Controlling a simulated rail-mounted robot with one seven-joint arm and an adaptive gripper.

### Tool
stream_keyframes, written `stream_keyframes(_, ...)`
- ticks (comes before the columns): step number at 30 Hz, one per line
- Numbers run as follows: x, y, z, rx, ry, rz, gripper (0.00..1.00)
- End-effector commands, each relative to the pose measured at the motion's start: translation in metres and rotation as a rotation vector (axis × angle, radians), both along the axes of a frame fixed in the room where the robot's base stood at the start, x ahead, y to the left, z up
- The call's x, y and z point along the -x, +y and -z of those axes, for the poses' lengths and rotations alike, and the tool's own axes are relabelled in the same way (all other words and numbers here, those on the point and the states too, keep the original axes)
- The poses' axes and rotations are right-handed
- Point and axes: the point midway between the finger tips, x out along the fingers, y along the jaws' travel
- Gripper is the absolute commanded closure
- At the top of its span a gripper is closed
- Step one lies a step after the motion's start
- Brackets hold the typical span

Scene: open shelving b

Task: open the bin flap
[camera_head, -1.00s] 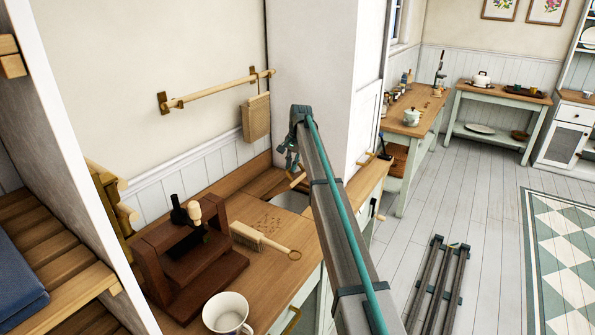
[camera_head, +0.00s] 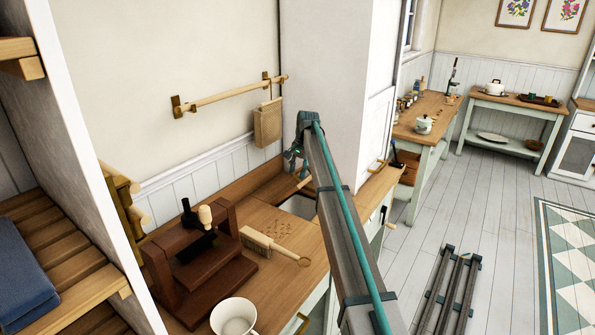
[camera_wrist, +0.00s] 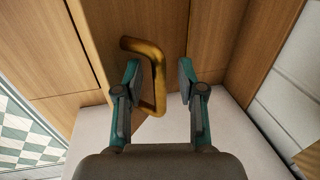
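My gripper (camera_wrist: 158,78) is open in the wrist view, its two teal-and-grey fingers spread apart. A brass handle (camera_wrist: 157,68) on a wooden panel (camera_wrist: 95,50), which looks like the bin flap, reaches into the space between the fingers. It lies close to the left finger; I cannot tell whether they touch. In the head view my gripper (camera_head: 298,160) is at the far end of the counter, low by the white wall block. A pale opening (camera_head: 299,206) shows in the counter below it. My arm hides part of this area, and the flap's angle is unclear there.
The wooden counter (camera_head: 225,190) holds a brush (camera_head: 262,243), a dark wooden stand (camera_head: 195,275) and a white mug (camera_head: 233,318). A towel rail (camera_head: 228,95) with a hanging board (camera_head: 267,122) is on the wall. Grey rails (camera_head: 452,290) lie on the floor at right.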

Motion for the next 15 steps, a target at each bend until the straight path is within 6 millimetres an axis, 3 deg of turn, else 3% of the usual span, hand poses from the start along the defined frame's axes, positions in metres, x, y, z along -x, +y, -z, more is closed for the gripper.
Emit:
stream_keyframes(8,0.002,-0.003,-0.013,0.001,0.0,0.001,0.61)
stream_keyframes(15,0.008,-0.009,-0.055,0.0,-0.004,0.0,0.61)
